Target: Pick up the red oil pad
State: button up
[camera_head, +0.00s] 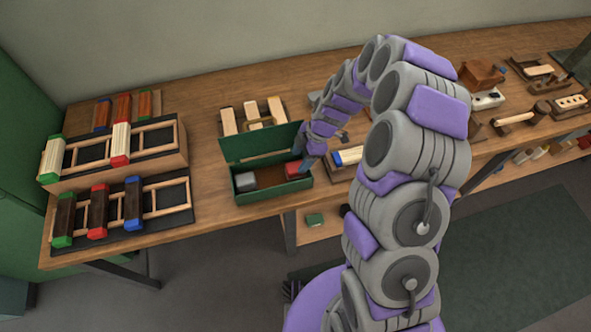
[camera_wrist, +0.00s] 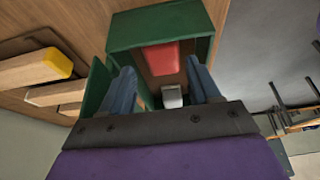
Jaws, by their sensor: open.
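The red oil pad (camera_head: 293,168) lies in the right end of an open green box (camera_head: 272,196) on the bench. In the wrist view the red pad (camera_wrist: 161,58) sits beyond my fingertips, near the far wall of the green box (camera_wrist: 203,45). My gripper (camera_wrist: 158,75) is open, with its two blue fingers apart and nothing between them. In the head view my gripper (camera_head: 307,163) is at the box's right end, partly hidden by my arm. A grey block (camera_head: 245,180) lies in the box's left end; it also shows in the wrist view (camera_wrist: 172,96).
The box's raised green lid (camera_head: 262,143) stands along its back side. Wooden blocks on a rack (camera_head: 253,115) lie behind it. Racks with coloured-end brushes (camera_head: 110,205) stand at the left. Bare bench (camera_head: 208,165) lies left of the box.

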aim_at(296, 166)
jog(key=b+x, duration=0.1)
jog(key=x, duration=0.4)
jog(key=shift+s+f, duration=0.15)
jog(key=shift+s, duration=0.05)
jog(key=c, duration=0.7)
